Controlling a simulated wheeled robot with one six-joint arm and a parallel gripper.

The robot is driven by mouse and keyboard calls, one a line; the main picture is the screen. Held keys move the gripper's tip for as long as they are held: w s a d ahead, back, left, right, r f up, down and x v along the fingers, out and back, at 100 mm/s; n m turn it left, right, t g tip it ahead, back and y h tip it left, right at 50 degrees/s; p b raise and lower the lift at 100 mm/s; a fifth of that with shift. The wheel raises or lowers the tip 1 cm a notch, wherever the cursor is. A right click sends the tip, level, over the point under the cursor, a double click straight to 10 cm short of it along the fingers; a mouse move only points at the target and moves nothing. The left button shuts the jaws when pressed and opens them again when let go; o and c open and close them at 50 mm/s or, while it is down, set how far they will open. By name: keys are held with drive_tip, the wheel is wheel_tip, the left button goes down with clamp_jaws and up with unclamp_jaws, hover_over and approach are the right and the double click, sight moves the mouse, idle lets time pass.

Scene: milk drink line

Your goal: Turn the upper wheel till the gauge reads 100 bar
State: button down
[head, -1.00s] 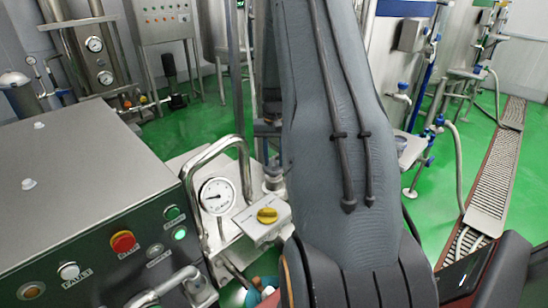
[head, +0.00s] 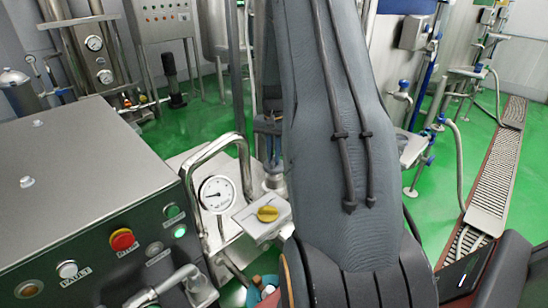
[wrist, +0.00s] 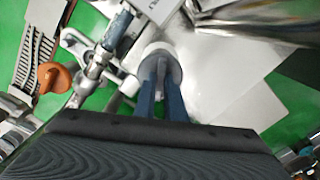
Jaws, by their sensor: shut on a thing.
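In the head view, the blue fingers of my gripper (head: 269,148) show beside my arm, above a round metal fitting. My arm hides part of that area.
The cabinet (head: 80,165) with buttons fills the left front. Green floor and a drain grate (head: 492,185) lie to the right.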

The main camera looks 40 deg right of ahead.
drive_tip(key=m+b, duration=0.1)
drive_tip(key=m, duration=0.4)
drive_tip(key=shift+m, duration=0.4)
idle(0.4)
drive_tip(key=c, duration=1.8)
unclamp_jaws()
drive_tip(key=shift+r+b, duration=1.15)
drive_tip(key=shift+r, duration=2.8)
